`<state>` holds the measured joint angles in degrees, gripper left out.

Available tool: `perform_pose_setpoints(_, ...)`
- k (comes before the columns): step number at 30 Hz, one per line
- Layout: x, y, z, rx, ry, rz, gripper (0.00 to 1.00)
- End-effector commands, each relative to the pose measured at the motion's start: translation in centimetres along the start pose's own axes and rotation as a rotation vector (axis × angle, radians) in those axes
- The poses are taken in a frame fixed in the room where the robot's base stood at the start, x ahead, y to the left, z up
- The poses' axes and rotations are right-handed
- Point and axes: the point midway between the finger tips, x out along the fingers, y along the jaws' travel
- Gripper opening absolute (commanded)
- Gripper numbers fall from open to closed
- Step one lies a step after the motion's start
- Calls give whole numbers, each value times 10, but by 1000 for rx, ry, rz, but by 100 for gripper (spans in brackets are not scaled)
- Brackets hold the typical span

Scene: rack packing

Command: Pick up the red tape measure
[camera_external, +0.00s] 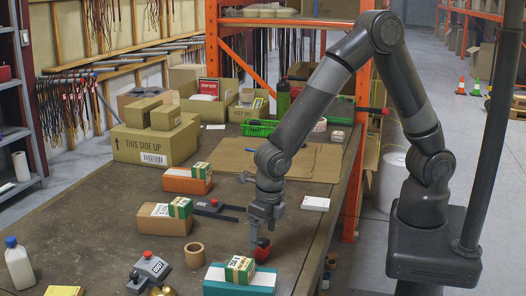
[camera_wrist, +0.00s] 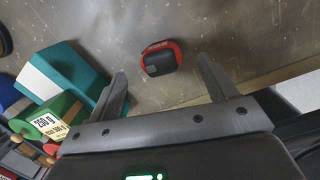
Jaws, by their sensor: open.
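The red tape measure (camera_wrist: 161,57) lies on the worn table top, with a black part on its near side. In the external view the red tape measure (camera_external: 262,249) shows just below my gripper, partly covered by a finger. My gripper (camera_external: 260,235) points down over it. In the wrist view my gripper (camera_wrist: 163,80) has its two fingers spread wide apart, with nothing between them. The tape measure lies beyond the fingertips, roughly midway between them. I cannot tell the exact height of the fingertips above the table.
A teal and white box (camera_external: 240,284) with a small green-and-white box (camera_external: 240,268) on it stands close at the left. The table's right edge (camera_external: 325,240) is near.

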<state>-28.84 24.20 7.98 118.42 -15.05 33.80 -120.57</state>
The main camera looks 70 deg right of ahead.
Motion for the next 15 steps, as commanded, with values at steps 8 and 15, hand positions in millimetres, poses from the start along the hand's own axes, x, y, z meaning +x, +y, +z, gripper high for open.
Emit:
perform_pose_setpoints(8, 27, 0, -2, -1, 1, -3, 77)
perform_pose_setpoints(15, 55, 0, -1, 1, 0, -1, 77)
